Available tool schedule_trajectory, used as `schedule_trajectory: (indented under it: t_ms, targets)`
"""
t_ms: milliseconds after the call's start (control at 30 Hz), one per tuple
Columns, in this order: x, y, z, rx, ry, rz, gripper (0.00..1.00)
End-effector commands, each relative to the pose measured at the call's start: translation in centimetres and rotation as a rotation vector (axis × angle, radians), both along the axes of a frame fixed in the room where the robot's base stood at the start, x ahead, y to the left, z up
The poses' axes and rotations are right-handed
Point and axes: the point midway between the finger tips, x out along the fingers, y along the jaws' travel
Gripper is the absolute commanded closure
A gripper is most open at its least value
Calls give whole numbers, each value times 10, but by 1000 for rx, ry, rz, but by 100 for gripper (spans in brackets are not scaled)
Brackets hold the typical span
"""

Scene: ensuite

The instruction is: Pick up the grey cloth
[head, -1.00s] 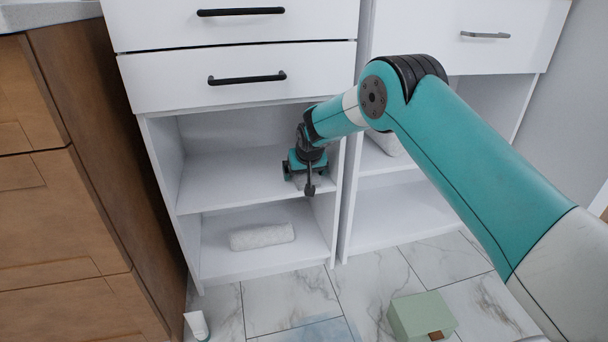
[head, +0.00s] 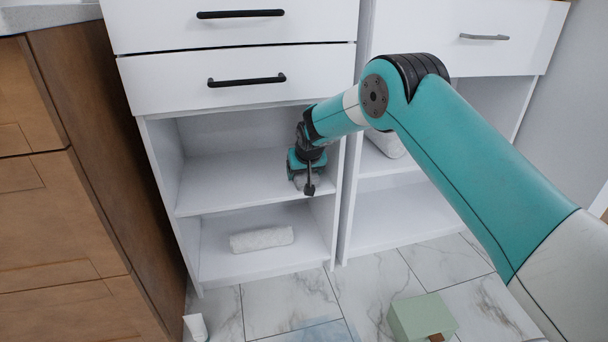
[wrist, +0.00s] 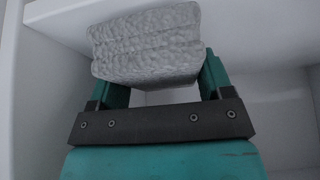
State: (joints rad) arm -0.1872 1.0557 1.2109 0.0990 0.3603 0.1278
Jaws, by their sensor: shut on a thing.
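The grey cloth (wrist: 148,47) is a folded, textured bundle between the fingers of my gripper (wrist: 155,75) in the wrist view. My gripper is shut on it, with a finger at each side. In the head view my gripper (head: 306,184) is at the right side of the upper shelf of the left open cabinet. Only a small grey part of the cloth shows there, at the fingers. I cannot tell whether the cloth still touches the shelf.
A rolled whitish towel (head: 262,239) lies on the lower shelf (head: 225,265). The upper shelf (head: 215,185) is bare to the left. The cabinet divider (head: 350,190) is close on the right. A green box (head: 420,315) and a white tube (head: 196,326) are on the floor.

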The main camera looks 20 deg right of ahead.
Motion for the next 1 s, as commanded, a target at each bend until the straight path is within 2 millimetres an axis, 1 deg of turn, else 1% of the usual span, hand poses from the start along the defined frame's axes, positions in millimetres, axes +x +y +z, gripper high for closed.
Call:
schedule_trajectory:
  t_ms: [33, 200, 267, 367, 600, 700, 800, 900, 1000]
  targets:
    - [0, 0, 11, 0, -1, 0, 50]
    - [0, 0, 41, 0, -2, 0, 50]
    - [-11, 0, 35, -1, 4, 0, 50]
    - [-31, 0, 37, -1, 3, 3, 50]
    - [-99, 0, 38, -1, 3, 2, 50]
    - [-125, 0, 37, -1, 3, 3, 50]
    - [-147, 0, 35, 0, 2, 1, 50]
    - [-164, 0, 34, -1, 2, 2, 50]
    - [-173, 0, 33, 0, 0, 0, 50]
